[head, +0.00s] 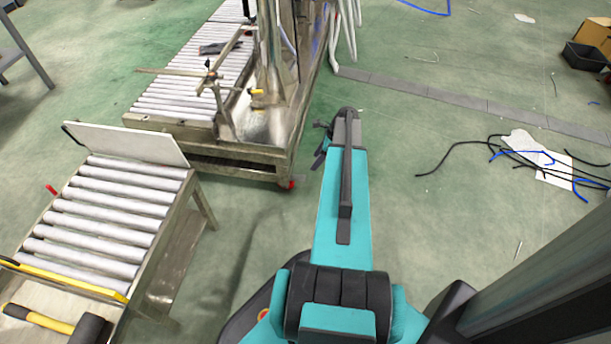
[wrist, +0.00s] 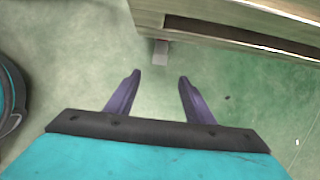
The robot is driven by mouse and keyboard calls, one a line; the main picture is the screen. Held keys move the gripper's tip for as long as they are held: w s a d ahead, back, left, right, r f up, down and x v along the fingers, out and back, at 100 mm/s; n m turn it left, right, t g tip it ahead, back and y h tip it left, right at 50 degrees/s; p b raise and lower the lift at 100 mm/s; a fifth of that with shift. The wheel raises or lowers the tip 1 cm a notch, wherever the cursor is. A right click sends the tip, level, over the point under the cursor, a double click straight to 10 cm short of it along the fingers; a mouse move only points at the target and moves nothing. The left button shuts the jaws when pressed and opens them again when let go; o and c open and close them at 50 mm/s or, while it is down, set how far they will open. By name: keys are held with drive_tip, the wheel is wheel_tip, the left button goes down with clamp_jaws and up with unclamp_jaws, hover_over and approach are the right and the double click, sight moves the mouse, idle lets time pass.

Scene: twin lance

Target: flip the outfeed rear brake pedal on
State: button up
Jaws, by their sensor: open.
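A small red tab (head: 290,184), perhaps a brake pedal, sits low at the near right corner of the long roller conveyor. Another red tab (head: 52,190) sticks out at the left side of the near roller table. Which one is the outfeed rear pedal, I cannot tell. My gripper (wrist: 158,80) is open and empty, pointing down over the green floor beside a metal frame. A small grey block (wrist: 160,52) lies beyond the fingertips, below the frame's edge; I cannot tell whether it is a pedal or foot. In the head view my arm mostly hides the gripper.
The long conveyor (head: 190,128) stands upper left with a metal machine on it. The near roller table (head: 190,200) has a raised white plate (head: 125,143), and a hammer (head: 60,320) at its near end. Black and blue cables (head: 480,142) lie on the right floor. Floor between is clear.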

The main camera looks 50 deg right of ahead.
sight(303, 178)
drive_tip(key=b+x, duration=0.4)
drive_tip(key=x, duration=0.8)
drive_tip(key=shift+a+f+b, duration=0.1)
drive_tip(key=shift+f+b, duration=0.15)
drive_tip(key=shift+b, duration=0.05)
drive_tip(key=c, duration=1)
